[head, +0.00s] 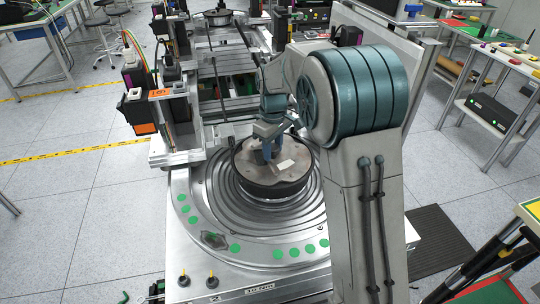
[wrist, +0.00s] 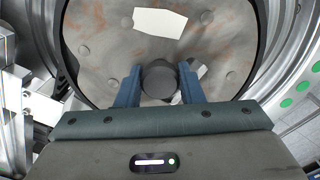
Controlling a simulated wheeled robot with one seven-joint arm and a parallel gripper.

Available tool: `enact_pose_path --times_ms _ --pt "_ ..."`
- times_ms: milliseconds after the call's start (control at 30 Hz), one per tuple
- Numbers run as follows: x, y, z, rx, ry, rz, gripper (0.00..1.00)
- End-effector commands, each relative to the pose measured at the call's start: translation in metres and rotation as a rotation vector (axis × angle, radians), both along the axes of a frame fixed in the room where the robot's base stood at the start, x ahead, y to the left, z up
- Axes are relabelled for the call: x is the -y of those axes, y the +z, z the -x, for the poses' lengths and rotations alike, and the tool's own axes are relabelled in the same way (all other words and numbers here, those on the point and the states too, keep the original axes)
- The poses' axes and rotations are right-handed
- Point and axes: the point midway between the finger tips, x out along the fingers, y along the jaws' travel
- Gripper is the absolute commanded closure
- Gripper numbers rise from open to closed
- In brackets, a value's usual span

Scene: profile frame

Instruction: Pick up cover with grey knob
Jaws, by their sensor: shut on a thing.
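The cover (head: 300,176) is a round, worn grey-brown disc with a dark rim, at the middle of the ringed metal machine. It fills the upper wrist view (wrist: 100,35), with rust-coloured marks and a pale label (wrist: 160,22). Its dark grey round knob (wrist: 159,82) sits between my blue fingers. My gripper (head: 268,151) reaches down onto the cover from above and is shut on the knob, as the wrist view also shows (wrist: 160,74). The cover looks level; I cannot tell whether it touches the base below. The fingers hide the knob's sides.
The ringed metal base (head: 215,200) with green dots surrounds the cover. A black and orange device (head: 140,110) stands at its left, and rails run behind. A side table (head: 505,75) with a dark box stands at right. Grey floor is open at left.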

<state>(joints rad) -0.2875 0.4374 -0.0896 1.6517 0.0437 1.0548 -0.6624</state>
Motion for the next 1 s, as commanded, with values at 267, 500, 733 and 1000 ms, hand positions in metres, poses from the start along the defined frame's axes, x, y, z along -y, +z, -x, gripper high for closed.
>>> enact_pose_path --times_ms 267,500,733,1000 --pt "0.000 0.017 -0.001 0.003 -0.001 -0.001 1.00" --pt "0.000 0.031 -0.001 0.003 0.000 -0.001 1.00" --pt "0.000 0.041 0.000 0.003 0.000 0.000 1.00" --pt "0.000 0.041 0.000 0.002 0.000 -0.001 1.00"
